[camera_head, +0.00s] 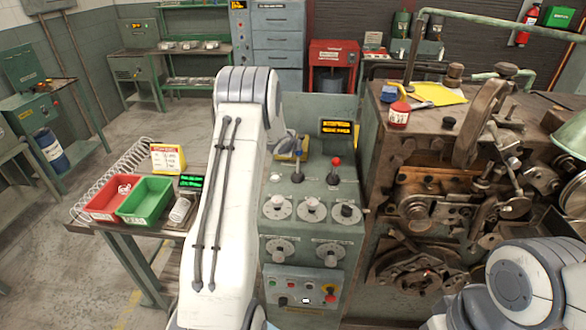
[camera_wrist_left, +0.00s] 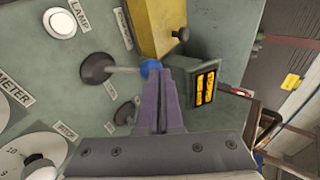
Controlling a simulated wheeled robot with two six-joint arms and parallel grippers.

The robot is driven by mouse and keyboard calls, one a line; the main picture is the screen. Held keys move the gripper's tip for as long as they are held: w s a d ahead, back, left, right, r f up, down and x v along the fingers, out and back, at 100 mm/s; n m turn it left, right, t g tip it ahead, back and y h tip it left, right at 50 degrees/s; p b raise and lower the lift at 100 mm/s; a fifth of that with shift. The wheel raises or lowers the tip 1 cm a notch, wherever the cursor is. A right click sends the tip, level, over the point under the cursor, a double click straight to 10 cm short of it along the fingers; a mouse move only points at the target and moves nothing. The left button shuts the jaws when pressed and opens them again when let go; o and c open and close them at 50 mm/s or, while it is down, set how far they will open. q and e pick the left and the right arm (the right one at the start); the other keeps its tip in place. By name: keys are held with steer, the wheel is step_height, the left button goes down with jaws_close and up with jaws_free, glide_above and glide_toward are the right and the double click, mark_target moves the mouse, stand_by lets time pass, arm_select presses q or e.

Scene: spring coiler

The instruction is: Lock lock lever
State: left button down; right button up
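A lever with a blue ball knob (camera_wrist_left: 150,68) sticks out from a black round base on the grey-green panel in the left wrist view. In the head view this lever (camera_head: 298,175) appears to stand on the upper panel, beside a red-knobbed lever (camera_head: 336,162). No readable label marks either as the lock lever. My left gripper (camera_wrist_left: 162,76) has its purple fingers together, tips right at the blue knob; whether they touch it is unclear. Nothing shows between them. My right gripper is out of view.
A yellow block (camera_wrist_left: 160,25) and an orange-lit display (camera_wrist_left: 205,88) sit close to the left fingers. Dials (camera_head: 311,207) and buttons (camera_head: 305,286) fill the panel below. Red (camera_head: 98,208) and green (camera_head: 133,215) bins stand left; the coiling machine (camera_head: 430,205) stands right.

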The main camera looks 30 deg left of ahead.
arm_select(q)
steer(key=shift+a, duration=0.15)
stand_by(0.3)
steer(key=s+d+r, duration=0.1)
steer(key=s+r, duration=0.7)
steer(key=r, duration=0.3)
steer(key=shift+d+p, duration=0.25)
steer(key=shift+p, duration=0.2)
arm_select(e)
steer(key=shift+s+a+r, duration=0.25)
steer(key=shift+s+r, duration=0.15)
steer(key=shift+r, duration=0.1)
